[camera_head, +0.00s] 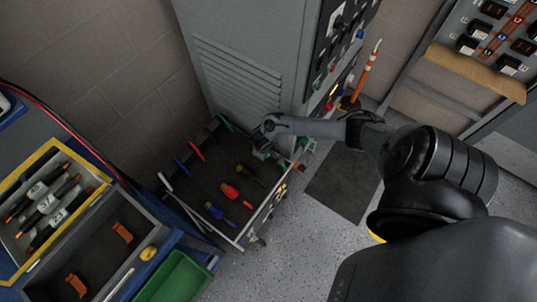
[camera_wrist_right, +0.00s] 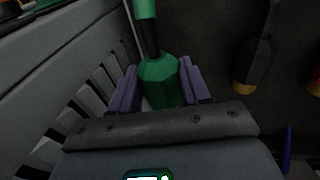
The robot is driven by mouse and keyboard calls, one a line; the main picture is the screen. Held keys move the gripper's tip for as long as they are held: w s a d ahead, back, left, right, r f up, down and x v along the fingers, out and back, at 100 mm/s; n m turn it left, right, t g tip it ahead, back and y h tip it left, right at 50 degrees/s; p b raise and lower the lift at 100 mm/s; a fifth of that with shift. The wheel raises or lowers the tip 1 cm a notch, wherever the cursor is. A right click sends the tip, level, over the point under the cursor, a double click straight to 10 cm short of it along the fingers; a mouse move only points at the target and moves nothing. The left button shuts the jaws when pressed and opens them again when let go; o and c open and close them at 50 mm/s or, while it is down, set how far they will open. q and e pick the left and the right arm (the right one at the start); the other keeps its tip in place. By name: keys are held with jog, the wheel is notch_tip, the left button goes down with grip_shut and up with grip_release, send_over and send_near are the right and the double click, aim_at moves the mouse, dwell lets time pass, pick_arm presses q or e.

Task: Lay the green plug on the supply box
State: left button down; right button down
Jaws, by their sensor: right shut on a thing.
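The green plug (camera_wrist_right: 160,82) stands between the two purple fingers of my right gripper (camera_wrist_right: 160,88) in the right wrist view. The fingers are shut on its wide green body, and a dark shank and lighter green end extend away. In the head view my right gripper (camera_head: 264,149) is over the back right part of the grey, dark-topped supply box (camera_head: 180,196). I cannot make out the green plug there; the gripper seems to cover it. Whether the plug touches the box is unclear. My left gripper is not in view.
On the box lie a black plug (camera_head: 245,171), a red plug (camera_head: 231,192) and a blue plug (camera_head: 214,211). Coloured pieces line its rim. A grey cabinet (camera_head: 245,50) stands right behind. A blue workbench with trays (camera_head: 110,262) is at left.

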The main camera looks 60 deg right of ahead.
jog(key=w+f+b, duration=0.2)
jog(key=b, duration=0.1)
jog(key=shift+d+f, duration=0.1)
jog(key=shift+d, duration=0.05)
jog(key=shift+f+b, duration=0.7)
jog(key=shift+f, duration=0.95)
jog(key=shift+s+f, duration=0.15)
jog(key=shift+f, duration=0.1)
